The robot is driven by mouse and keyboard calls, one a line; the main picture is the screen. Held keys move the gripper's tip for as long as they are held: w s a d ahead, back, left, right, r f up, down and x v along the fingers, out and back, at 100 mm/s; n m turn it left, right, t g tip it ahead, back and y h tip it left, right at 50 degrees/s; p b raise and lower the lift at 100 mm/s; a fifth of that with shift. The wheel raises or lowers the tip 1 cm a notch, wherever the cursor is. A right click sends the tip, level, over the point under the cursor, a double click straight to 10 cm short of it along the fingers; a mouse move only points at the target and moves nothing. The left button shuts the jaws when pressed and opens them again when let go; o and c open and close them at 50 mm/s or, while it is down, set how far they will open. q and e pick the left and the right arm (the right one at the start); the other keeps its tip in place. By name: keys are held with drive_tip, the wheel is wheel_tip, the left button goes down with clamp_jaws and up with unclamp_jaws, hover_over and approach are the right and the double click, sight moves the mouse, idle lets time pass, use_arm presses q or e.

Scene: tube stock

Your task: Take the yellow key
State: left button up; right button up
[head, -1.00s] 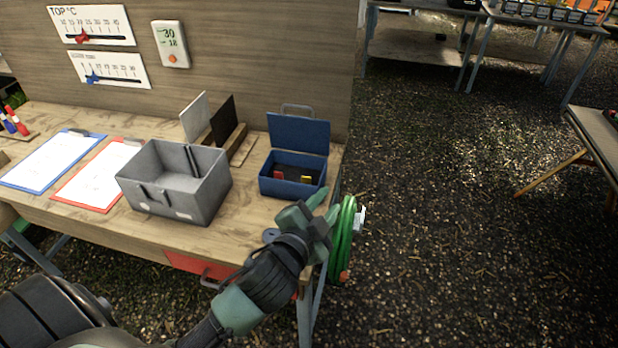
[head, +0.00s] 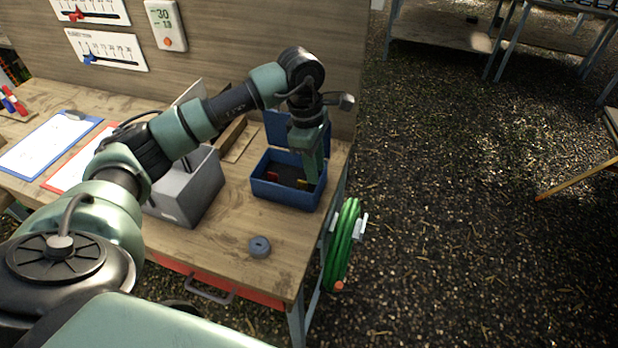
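The blue box (head: 285,194) stands open on the workbench near its right end, with its lid (head: 280,130) raised at the back. Inside, on a dark floor, lie a small yellow piece, which looks like the yellow key (head: 302,183), and a red one (head: 271,176). My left gripper (head: 312,181) points down into the right part of the box, its fingertips close beside the yellow key. The fingers overlap in this view, so I cannot tell their gap or whether they touch the key. My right gripper is not in view.
A grey bin (head: 186,192) stands left of the blue box, partly behind my arm. A grey round piece (head: 259,247) lies on the bench (head: 225,252) in front. A green hose (head: 341,245) hangs at the bench's right end. Clipboards (head: 45,147) lie at the left.

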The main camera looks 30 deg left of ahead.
sight(302, 181)
use_arm(q)
drive_tip(key=shift+y, duration=0.8)
drive_tip(key=a+f+p, duration=0.1)
drive_tip(key=f, duration=0.1)
drive_tip(key=a+f+p, duration=0.1)
drive_tip(key=f, duration=0.1)
drive_tip(key=a+f+p, duration=0.1)
drive_tip(key=f, duration=0.1)
drive_tip(key=shift+w+a+f, duration=0.2)
drive_tip(key=shift+a+f, duration=0.1)
drive_tip(key=shift+a, duration=0.1)
clamp_jaws()
